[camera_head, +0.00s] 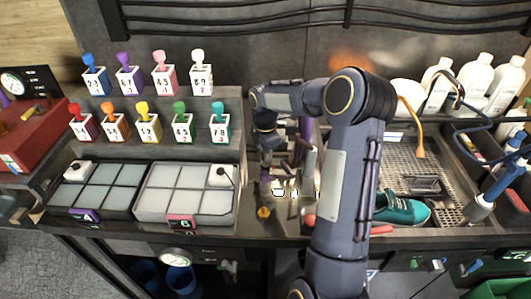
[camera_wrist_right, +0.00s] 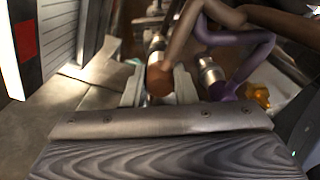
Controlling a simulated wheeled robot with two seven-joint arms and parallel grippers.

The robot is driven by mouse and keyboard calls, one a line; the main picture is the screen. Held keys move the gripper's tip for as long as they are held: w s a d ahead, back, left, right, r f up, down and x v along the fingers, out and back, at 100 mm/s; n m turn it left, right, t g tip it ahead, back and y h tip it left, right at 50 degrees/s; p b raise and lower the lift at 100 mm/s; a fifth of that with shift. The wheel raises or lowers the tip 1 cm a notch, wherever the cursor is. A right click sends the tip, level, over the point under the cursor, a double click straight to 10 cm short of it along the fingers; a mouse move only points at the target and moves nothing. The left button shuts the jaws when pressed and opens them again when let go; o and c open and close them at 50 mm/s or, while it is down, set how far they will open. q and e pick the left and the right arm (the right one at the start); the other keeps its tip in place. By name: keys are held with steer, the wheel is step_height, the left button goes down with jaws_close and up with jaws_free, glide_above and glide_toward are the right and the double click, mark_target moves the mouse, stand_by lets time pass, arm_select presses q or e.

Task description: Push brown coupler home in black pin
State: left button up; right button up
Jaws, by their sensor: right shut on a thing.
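My right gripper (camera_head: 268,170) reaches down over the counter just right of the white tile trays. In the right wrist view its pale fingers (camera_wrist_right: 158,88) are shut on the brown coupler (camera_wrist_right: 160,76), which has a brown end and a metal sleeve. A brown hose (camera_wrist_right: 190,30) bends close by it. Beside it, apart from the fingers, is a purple hose (camera_wrist_right: 245,62) with a metal coupler (camera_wrist_right: 211,76). I cannot make out the black pin, nor how far the brown coupler sits on it. My left gripper is not in view.
An amber knob (camera_head: 264,212) stands near the counter's front edge. Two tile trays (camera_head: 185,217) lie left of the gripper. A teal sneaker (camera_head: 403,212) rests at the right, by a metal grate (camera_head: 440,160).

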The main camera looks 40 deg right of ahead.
steer(key=shift+f, duration=0.5)
steer(key=o, duration=1)
steer(key=shift+r, duration=0.1)
step_height(320, 180, up, 8)
steer(key=shift+f+b, duration=0.25)
steer(key=shift+b, duration=0.5)
steer(key=shift+r, duration=0.15)
